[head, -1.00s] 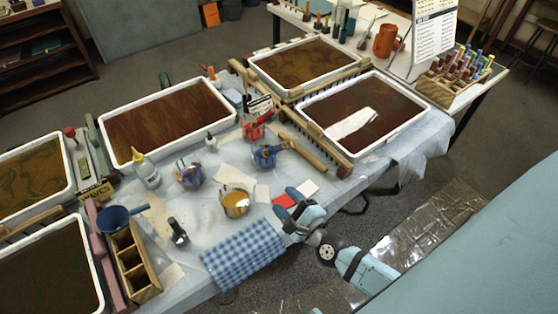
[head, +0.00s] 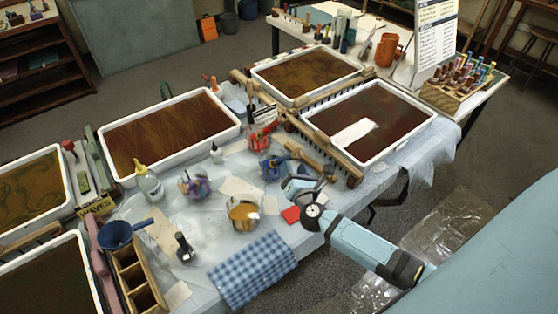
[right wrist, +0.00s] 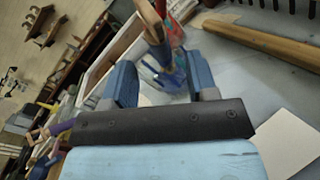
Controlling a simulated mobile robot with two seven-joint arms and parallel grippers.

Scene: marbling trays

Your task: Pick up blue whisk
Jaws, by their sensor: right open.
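A blue container with upright sticks or handles (head: 273,166) stands on the covered table, just beyond my right gripper (head: 297,185). In the right wrist view the blue item (right wrist: 165,76) with a brownish handle shows between the two blue fingers of the right gripper (right wrist: 161,75). I cannot clearly make out the blue whisk's own shape among these handles. The right gripper is open, with nothing held between its fingers. The fingers are apart from the blue item as far as I can tell. My left gripper is not in view.
A red container (head: 259,141) stands behind the blue one, a purple one (head: 194,187) to its left, a yellow-filled bowl (head: 243,213) in front. A wooden comb (head: 318,146) lies along the tray (head: 408,142).

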